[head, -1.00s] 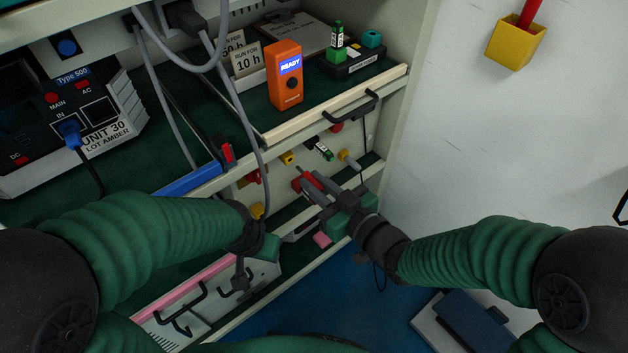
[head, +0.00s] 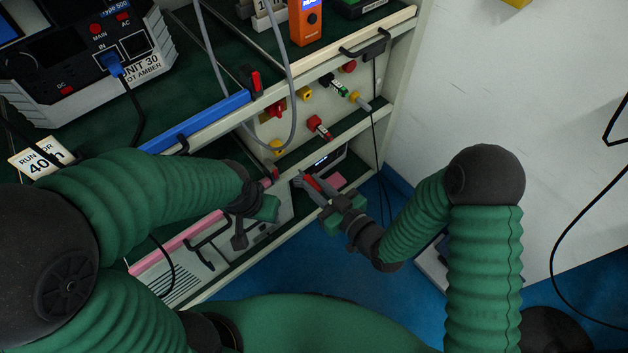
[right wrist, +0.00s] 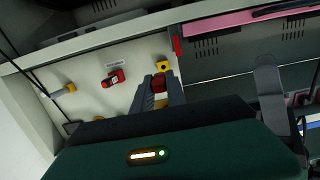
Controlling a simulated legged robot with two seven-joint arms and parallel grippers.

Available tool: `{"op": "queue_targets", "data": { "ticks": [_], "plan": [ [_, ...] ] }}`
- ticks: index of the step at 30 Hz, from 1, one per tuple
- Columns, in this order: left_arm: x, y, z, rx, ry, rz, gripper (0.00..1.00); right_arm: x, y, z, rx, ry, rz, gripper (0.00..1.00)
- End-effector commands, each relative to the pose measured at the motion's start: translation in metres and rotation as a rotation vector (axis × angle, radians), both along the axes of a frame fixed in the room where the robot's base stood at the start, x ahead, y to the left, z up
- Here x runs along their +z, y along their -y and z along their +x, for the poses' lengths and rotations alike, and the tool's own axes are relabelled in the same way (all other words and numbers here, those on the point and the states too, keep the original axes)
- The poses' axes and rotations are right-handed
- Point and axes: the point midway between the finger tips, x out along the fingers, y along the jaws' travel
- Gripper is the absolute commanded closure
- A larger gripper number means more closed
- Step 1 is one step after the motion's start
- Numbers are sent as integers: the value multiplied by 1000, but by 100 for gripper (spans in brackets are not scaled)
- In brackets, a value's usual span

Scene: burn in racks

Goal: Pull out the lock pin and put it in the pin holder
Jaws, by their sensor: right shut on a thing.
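My right gripper (head: 306,184) is shut on a red piece that I take for the lock pin (head: 313,183). It is in front of the lower shelf, below the switch panel. In the right wrist view the red pin (right wrist: 158,84) sits between the fingers, with a yellow part below it. A yellow socket block (right wrist: 163,66) with a dark hole is on the panel just beyond the fingertips. Whether the pin touches it I cannot tell. My left gripper (head: 241,238) hangs by the lower pink-edged unit; its jaws are not clear. A yellow wall cup (head: 517,3), possibly the pin holder, barely shows at the top edge.
The panel carries a red switch (head: 319,127), yellow fittings and a red button (head: 348,67). A grey cable (head: 291,90) loops before it.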

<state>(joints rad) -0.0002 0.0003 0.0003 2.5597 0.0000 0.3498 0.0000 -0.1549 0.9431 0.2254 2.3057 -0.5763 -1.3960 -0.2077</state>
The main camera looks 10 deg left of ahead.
Motion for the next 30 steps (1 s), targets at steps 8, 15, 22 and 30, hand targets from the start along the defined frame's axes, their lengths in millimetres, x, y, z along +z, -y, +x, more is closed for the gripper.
{"op": "queue_targets", "data": {
  "ticks": [8, 15, 22, 30],
  "plan": [
    [-2, 0, 0, 0, 0, 0, 57, 0, -17, 12, 2, 2, 1, 100],
    [-5, 0, 0, 0, 0, 0, 57, 0, -37, 29, 2, 2, 1, 100],
    [-6, 0, 0, 0, 0, 0, 57, 1, -46, 35, 1, 0, 0, 100],
    [-5, 0, 0, 0, 0, 0, 57, 1, -47, 36, 1, 0, 0, 87]
  ]
}}
